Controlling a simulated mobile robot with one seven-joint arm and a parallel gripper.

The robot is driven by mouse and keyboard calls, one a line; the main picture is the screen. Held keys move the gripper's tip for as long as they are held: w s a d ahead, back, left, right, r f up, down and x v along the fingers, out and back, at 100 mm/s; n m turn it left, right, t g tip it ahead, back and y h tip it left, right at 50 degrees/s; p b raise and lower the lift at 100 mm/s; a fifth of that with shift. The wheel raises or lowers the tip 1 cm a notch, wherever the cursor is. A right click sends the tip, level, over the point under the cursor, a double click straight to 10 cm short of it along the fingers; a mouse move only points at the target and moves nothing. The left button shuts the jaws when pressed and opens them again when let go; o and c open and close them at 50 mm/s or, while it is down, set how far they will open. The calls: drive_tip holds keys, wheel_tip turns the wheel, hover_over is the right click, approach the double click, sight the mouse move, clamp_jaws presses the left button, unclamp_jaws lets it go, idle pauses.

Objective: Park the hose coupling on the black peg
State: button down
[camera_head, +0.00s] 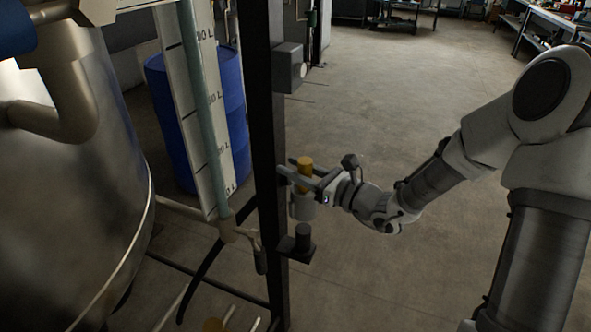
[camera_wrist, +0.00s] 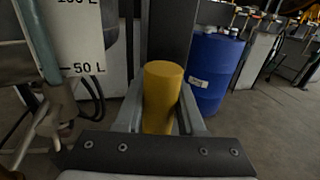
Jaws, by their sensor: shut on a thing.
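The hose coupling (camera_head: 302,207) has a yellow upper part and a grey lower collar. My gripper (camera_head: 293,171) is shut around its yellow part and holds it roughly upright, in the air close to the black post. In the wrist view the yellow cylinder (camera_wrist: 162,98) stands between my two fingers (camera_wrist: 160,110); its grey collar is hidden there. The black peg (camera_head: 303,236) stands upright on a small bracket fixed to the post. In the head view it lies just below the coupling, with a small gap between them. The peg does not show in the wrist view.
The black post (camera_head: 265,120) rises right beside my gripper, with a grey box (camera_head: 289,68) higher up. Left are a scaled gauge board (camera_head: 198,100), a blue drum (camera_head: 165,110) and a metal tank (camera_head: 70,190). Open floor (camera_head: 400,110) lies to the right.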

idle(0.4)
drive_tip(key=shift+f+b, duration=2.05)
drive_tip(key=shift+f, duration=0.8)
drive_tip(key=shift+f+b, duration=2.05)
drive_tip(key=shift+f, duration=1.25)
drive_tip(key=shift+c, duration=2.2)
unclamp_jaws()
drive_tip(key=p+v, duration=0.4)
drive_tip(key=v, duration=1.3)
drive_tip(key=shift+s+d, duration=0.15)
drive_tip(key=shift+d, duration=0.1)
